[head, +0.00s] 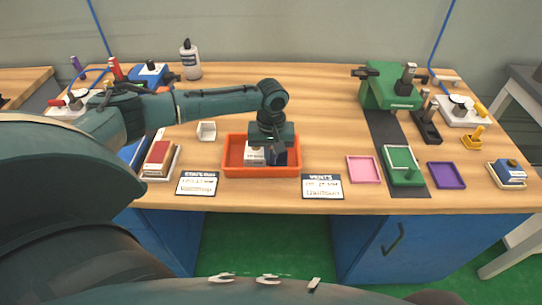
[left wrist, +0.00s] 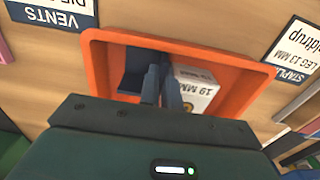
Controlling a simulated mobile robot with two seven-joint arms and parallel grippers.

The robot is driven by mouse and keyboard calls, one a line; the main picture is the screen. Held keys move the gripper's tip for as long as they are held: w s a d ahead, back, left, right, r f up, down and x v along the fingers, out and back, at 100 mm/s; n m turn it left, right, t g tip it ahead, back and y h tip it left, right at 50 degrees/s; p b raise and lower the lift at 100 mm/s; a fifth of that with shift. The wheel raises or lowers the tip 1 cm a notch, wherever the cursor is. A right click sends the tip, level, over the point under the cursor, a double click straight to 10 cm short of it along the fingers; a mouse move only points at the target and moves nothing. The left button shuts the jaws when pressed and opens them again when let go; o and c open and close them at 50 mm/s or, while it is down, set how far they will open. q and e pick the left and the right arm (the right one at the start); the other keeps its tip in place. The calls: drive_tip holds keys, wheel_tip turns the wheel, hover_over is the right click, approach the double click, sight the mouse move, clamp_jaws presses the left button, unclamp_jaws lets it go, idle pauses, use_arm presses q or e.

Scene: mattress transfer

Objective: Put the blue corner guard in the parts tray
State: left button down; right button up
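The orange parts tray (head: 227,158) sits near the front of the bench, and its orange wall fills the upper middle of the left wrist view (left wrist: 98,75). The dark blue corner guard (head: 279,155) is in the tray's right half, beside a white box. In the left wrist view the guard (left wrist: 133,72) reaches up to the finger tips. My left gripper (head: 274,143) points down into the tray. Its fingers (left wrist: 160,82) are close together and appear shut on the guard's thin edge, which they partly hide. My right gripper is not in view.
The white box (left wrist: 196,86) marked 19 MM lies in the tray. Two label cards (head: 197,183) (head: 322,186) lie in front. The bench behind the orange tray is mostly clear.

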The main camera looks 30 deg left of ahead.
use_arm(q)
drive_tip(key=shift+f, duration=0.2)
drive_tip(key=shift+f, duration=0.2)
drive_tip(key=shift+s+f, duration=0.2)
drive_tip(key=shift+f, duration=0.3)
drive_tip(key=c, duration=1.9)
unclamp_jaws()
wheel_tip(320, 180, up, 13)
drive_tip(key=shift+w+r, duration=0.2)
drive_tip(key=shift+w, duration=0.05)
